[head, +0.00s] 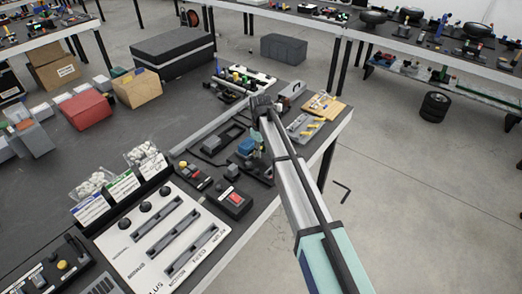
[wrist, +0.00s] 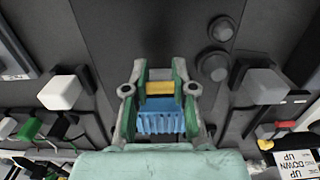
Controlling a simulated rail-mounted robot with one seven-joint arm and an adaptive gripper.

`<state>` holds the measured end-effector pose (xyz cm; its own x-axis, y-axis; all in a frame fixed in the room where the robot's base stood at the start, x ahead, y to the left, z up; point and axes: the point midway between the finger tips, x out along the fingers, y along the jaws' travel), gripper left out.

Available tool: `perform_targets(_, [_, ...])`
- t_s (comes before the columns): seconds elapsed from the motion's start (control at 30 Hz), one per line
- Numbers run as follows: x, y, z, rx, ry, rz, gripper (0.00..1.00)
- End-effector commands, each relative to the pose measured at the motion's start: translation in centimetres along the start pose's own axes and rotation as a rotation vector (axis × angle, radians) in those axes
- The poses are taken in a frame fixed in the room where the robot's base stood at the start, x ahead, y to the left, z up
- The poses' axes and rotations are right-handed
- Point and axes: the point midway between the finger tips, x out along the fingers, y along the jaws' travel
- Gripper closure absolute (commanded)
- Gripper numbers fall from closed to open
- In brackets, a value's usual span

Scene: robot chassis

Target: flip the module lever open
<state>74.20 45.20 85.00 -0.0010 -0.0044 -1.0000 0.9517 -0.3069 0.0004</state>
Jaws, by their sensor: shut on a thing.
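My gripper (wrist: 159,92) points down at the dark chassis panel (wrist: 150,30), with one grey-green finger on each side of a blue ribbed piece (wrist: 160,120). It is shut on this piece. A yellow bar (wrist: 160,88) lies just beyond the blue piece, also between the fingers. I cannot tell which of these parts is the module lever. In the head view the blue piece (head: 246,146) shows low at the table's right side, beside my arm. My arm hides much of the area there, and the fingertip contact is too small to see.
A red-button box (head: 235,200) and a slotted white panel (head: 165,240) lie nearer. The table's right edge is close.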

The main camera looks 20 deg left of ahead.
Motion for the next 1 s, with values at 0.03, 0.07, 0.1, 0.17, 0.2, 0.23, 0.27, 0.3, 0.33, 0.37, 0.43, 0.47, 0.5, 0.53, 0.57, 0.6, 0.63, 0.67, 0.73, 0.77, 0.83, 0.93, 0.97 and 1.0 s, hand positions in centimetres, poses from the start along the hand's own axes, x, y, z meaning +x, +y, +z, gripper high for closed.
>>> perform_targets(0.03, [-0.1, 0.0, -0.2, -0.001, -0.019, -0.002, 1.00])
perform_targets(0.07, [-0.2, 0.1, -0.4, -0.002, -0.036, -0.003, 1.00])
perform_targets(0.1, [-0.4, 0.2, -0.7, -0.003, -0.068, -0.002, 1.00])
perform_targets(0.17, [-0.7, 0.2, -1.1, -0.003, -0.131, -0.003, 1.00])
perform_targets(0.2, [-0.8, 0.3, -1.4, -0.003, -0.179, -0.002, 1.00])
perform_targets(0.23, [-0.9, 0.3, -1.6, -0.003, -0.216, -0.003, 1.00])
perform_targets(0.27, [-1.0, 0.3, -1.7, -0.003, -0.252, -0.003, 1.00])
perform_targets(0.3, [-1.1, 0.3, -1.9, -0.003, -0.298, -0.003, 1.00])
perform_targets(0.33, [-1.1, 0.3, -2.0, -0.003, -0.330, -0.002, 1.00])
perform_targets(0.37, [-1.1, 0.2, -2.1, -0.003, -0.358, -0.002, 1.00])
perform_targets(0.43, [-1.1, 0.2, -2.1, -0.002, -0.411, -0.003, 1.00])
perform_targets(0.47, [-1.1, 0.1, -2.1, -0.001, -0.427, -0.002, 1.00])
perform_targets(0.5, [-1.1, 0.1, -2.1, -0.001, -0.442, -0.001, 1.00])
perform_targets(0.53, [-1.0, 0.1, -2.1, 0.000, -0.449, -0.002, 1.00])
perform_targets(0.57, [-1.0, 0.0, -2.0, 0.000, -0.453, -0.002, 1.00])
perform_targets(0.6, [-1.0, 0.0, -2.0, 0.000, -0.455, -0.002, 1.00])
perform_targets(0.63, [-1.0, 0.0, -1.9, 0.000, -0.455, -0.001, 1.00])
perform_targets(0.67, [-1.0, 0.0, -1.9, 0.000, -0.454, -0.001, 1.00])
perform_targets(0.73, [-1.0, 0.0, -1.9, 0.000, -0.454, -0.001, 1.00])
perform_targets(0.77, [-1.0, 0.0, -1.9, 0.000, -0.453, -0.001, 1.00])
perform_targets(0.83, [-1.0, 0.0, -1.9, 0.000, -0.453, -0.001, 0.71])
perform_targets(0.93, [-1.0, 0.0, -1.9, 0.000, -0.452, -0.001, 0.48])
perform_targets(0.97, [-1.0, 0.0, -1.9, 0.000, -0.452, -0.001, 0.48])
perform_targets(1.0, [-1.0, 0.0, -1.9, 0.000, -0.452, -0.001, 0.48])
